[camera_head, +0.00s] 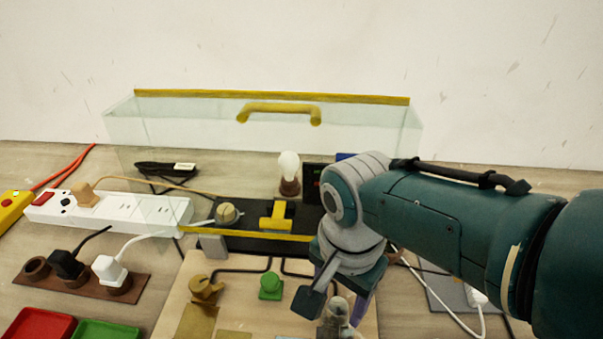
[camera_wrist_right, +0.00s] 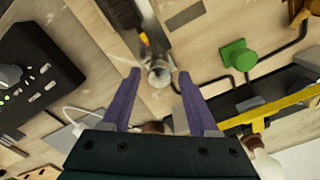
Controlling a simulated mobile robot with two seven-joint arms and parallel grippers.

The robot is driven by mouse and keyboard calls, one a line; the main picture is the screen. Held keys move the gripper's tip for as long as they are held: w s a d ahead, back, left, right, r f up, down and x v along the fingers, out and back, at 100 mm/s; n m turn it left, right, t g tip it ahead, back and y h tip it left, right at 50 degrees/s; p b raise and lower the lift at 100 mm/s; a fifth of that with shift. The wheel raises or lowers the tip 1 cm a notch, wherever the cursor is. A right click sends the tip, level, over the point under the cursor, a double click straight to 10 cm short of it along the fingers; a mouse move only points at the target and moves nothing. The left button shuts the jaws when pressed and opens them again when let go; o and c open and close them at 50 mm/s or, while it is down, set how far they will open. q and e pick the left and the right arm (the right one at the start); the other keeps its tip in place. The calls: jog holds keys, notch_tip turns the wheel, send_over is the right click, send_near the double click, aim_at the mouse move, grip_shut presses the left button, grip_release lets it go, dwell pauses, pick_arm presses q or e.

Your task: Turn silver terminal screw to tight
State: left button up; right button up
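The silver terminal screw (camera_head: 337,309) stands at the front right of the wooden board, partly hidden by my right gripper. In the right wrist view the silver screw (camera_wrist_right: 160,75) sits between the tips of two purple fingers. My right gripper (camera_wrist_right: 158,76) is open, with a visible gap on each side of the screw. In the head view one purple finger (camera_head: 362,305) shows beside the screw. Whether the fingertips are down at the screw's height is hard to tell. My left gripper is not in view.
A brass screw (camera_head: 205,288) and a green knob (camera_head: 270,286) stand on the wooden board (camera_head: 175,315). A clear guard with a yellow handle (camera_head: 280,110) rises behind, around a bulb (camera_head: 289,165). A white power strip (camera_head: 115,213), plug holder (camera_head: 40,285) and red tray (camera_head: 38,325) are left.

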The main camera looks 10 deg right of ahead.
aim_at(338, 305)
jog(key=shift+o, duration=0.4)
notch_tip(338, 305, up, 10)
jog(key=p, duration=0.6)
jog(key=shift+p, duration=0.35)
